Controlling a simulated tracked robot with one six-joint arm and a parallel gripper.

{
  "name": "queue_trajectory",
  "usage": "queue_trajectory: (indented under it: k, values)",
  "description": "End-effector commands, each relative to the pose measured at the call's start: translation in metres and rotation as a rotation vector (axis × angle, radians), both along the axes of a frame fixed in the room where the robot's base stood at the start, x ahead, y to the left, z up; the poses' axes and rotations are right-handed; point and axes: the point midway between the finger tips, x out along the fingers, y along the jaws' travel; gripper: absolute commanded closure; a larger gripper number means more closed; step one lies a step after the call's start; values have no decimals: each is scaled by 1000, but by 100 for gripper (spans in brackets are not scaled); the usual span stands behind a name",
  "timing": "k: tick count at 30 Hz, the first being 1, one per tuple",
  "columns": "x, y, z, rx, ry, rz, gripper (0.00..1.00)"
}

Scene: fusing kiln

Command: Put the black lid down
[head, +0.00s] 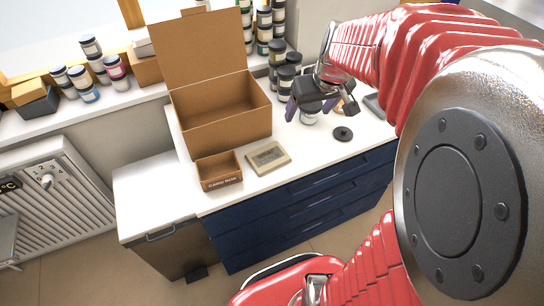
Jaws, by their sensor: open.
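A black lid (343,134), round with a small raised middle, lies flat on the white counter (300,160). My gripper (308,112) is open, up and to the left of the lid in the picture, and apart from it. Its purple-grey fingers point down on either side of a small jar (309,119), whose pale side shows below the gripper. The gripper hides the jar's top, and I cannot tell whether the fingers touch it. Nothing shows held between the fingers.
An open cardboard box (225,128), a small labelled carton (219,172) and a beige flat device (268,158) stand left of the lid. Several dark-lidded jars (287,78) stand behind my gripper. Bare counter lies in front of the lid.

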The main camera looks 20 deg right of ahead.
Motion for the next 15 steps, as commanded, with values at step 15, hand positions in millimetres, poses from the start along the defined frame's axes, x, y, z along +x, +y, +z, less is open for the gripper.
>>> queue_trajectory:
  k: [15]
  values:
    - [-83, 120, 41, -8, -40, 79, 26]
